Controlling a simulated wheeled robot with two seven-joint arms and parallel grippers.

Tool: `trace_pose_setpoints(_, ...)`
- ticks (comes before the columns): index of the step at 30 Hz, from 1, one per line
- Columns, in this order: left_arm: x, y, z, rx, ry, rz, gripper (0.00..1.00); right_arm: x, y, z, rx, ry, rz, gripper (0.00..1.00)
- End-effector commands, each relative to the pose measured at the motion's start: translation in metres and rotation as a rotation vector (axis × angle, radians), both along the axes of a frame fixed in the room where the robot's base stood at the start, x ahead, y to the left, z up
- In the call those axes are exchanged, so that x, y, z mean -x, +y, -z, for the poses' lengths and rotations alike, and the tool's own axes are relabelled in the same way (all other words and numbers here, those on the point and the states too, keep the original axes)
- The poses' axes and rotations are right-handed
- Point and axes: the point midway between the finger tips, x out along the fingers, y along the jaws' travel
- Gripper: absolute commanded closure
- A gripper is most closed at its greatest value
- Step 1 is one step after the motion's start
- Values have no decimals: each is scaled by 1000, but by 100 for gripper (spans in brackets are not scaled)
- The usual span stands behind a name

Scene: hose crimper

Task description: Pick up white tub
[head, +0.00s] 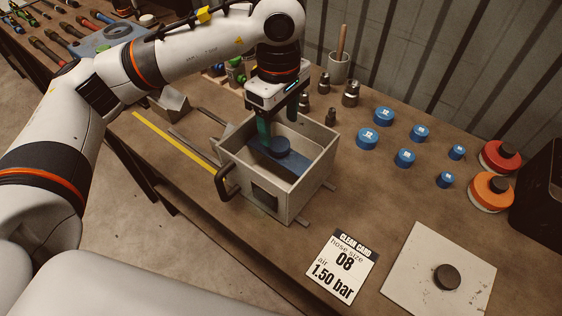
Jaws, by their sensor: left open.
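The off-white square tub (308,183) stands on the brown workbench, with a dark handle (225,183) on its left side and a dark patch on its front wall. Inside it are a dark blue surface and a round dark piece (290,160). My left gripper (278,128) points down over the tub's back part, open, with its two fingers apart. The nearer finger looks teal and its tip reaches down to about the tub's inside. I cannot tell whether either finger touches a wall. My right gripper is not in view.
Right of the tub are several blue caps (384,116) and metal fittings (350,92). In front lie a card (340,267) and a pale plate (415,270) with a dark puck (447,277). Red and orange rolls (499,157) sit at right. A yellow strip (165,137) lies left.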

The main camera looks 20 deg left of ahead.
Motion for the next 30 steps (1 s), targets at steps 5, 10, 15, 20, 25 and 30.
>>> trace_pose_setpoints(5, 0, 0, 27, 1, 4, 0, 36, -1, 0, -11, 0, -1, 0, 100)
trace_pose_setpoints(10, 0, 0, 40, 1, 1, 0, 36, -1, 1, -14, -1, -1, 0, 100)
trace_pose_setpoints(15, 0, 0, 59, 0, 6, 1, 36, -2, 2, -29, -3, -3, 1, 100)
trace_pose_setpoints(20, -1, 0, 83, 1, 4, -1, 36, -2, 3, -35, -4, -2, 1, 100)
trace_pose_setpoints(25, -2, -1, 92, 2, 0, 1, 36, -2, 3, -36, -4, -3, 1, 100)
trace_pose_setpoints(30, -2, -1, 92, 2, 0, 1, 39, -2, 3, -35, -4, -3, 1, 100)
